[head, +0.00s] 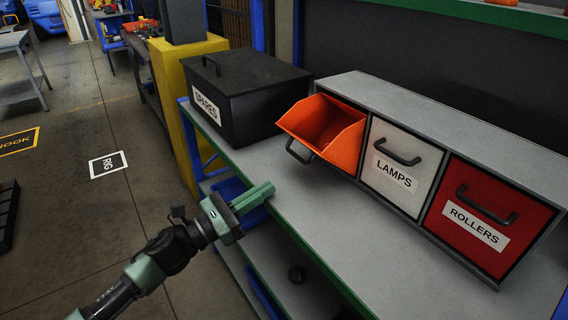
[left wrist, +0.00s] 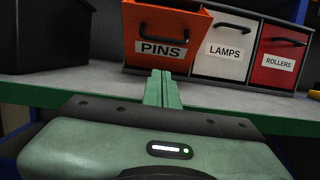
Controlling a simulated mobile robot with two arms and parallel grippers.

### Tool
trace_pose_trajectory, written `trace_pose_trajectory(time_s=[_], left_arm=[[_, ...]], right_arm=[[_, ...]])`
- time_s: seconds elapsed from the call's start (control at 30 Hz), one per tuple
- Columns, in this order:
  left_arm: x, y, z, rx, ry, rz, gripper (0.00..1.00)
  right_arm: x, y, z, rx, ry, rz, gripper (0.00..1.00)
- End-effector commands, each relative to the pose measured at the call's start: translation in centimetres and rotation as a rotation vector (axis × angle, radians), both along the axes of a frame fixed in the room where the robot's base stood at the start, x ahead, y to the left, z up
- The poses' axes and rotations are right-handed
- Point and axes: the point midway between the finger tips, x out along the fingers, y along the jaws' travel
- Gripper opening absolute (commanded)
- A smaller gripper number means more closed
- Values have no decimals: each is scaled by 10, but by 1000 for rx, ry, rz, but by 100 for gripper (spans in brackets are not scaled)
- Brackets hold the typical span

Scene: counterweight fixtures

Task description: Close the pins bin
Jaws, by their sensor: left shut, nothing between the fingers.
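The orange pins bin (head: 330,133) is tilted out of the left bay of the grey cabinet, its open top showing and its dark handle hanging at the front. In the left wrist view the pins bin (left wrist: 167,37) shows its PINS label. My left gripper (head: 262,192) is shut and empty at the shelf's front edge, in front of and left of the bin, apart from it. In the left wrist view its green fingers (left wrist: 162,82) are together, pointing toward the bin. My right gripper is not in view.
The white LAMPS bin (head: 399,165) and red ROLLERS bin (head: 484,217) are closed to the right of it. A black SPARES box (head: 243,95) stands left of the pins bin. The grey shelf top (head: 330,222) is clear in front of the bins. A yellow post (head: 180,110) stands at the left.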

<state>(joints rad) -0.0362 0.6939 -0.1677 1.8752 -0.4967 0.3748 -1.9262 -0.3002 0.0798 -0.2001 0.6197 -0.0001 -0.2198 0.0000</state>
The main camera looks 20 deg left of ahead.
Motion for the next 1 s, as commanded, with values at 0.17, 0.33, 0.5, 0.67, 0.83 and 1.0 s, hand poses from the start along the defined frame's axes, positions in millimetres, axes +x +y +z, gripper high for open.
trace_pose_trajectory(time_s=[0.17, 0.33, 0.5, 0.67, 0.83, 1.0], left_arm=[[28, -23, 13, -2, -2, -1, 0], [38, -31, 34, 0, -2, -1, 0], [43, -35, 42, -1, 1, 0, 0], [44, -36, 42, 0, 1, 0, 0], [44, -36, 42, 0, 1, 0, 0], [44, -36, 44, 2, 5, 0, 0]], right_arm=[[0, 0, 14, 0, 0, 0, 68], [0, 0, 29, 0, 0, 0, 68], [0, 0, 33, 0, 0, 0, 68], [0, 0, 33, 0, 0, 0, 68], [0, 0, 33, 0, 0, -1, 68], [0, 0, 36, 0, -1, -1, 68]])
